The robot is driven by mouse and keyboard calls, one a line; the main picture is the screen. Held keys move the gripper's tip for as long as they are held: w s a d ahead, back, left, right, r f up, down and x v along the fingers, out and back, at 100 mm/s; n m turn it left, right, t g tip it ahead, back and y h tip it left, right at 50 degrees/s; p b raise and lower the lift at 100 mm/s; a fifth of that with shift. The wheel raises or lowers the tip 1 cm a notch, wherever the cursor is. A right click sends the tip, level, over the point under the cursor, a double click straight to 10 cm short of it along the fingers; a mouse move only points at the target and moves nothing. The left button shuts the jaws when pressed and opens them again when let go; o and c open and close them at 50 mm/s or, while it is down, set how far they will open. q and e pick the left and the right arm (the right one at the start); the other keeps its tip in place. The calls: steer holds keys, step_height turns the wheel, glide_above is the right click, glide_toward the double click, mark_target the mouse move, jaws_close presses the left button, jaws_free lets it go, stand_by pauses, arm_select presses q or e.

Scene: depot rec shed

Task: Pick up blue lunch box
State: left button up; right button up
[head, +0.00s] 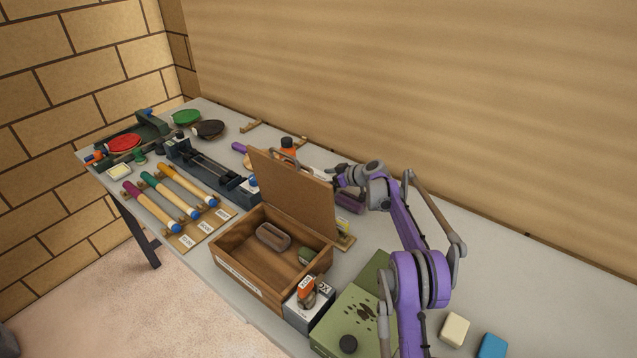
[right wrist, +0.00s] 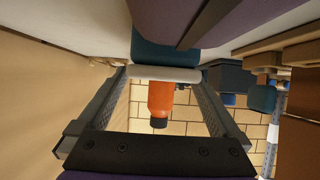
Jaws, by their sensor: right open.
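A dark teal-blue body (right wrist: 155,52), which looks like the blue lunch box, shows in the right wrist view with a pale grey handle bar (right wrist: 165,74). In the head view the raised wooden lid hides most of that spot; a grey handle arch (head: 284,157) shows above the lid's edge. My right gripper (head: 338,176) is open and empty, just right of the lid. In the wrist view its fingers (right wrist: 160,78) lie either side of the bar; I cannot tell whether the bar is between them or beyond. My left gripper is not in view.
An open wooden box (head: 238,262) with its lid (head: 290,190) up stands left of my right arm. A purple object (head: 350,202) sits below the gripper. An orange bottle (head: 288,147) stands beyond. A blue block (head: 492,346) and cream block (head: 454,330) lie front right. The back right tabletop is clear.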

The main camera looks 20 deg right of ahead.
steer(key=shift+s, duration=0.15)
steer(key=c, duration=1.4)
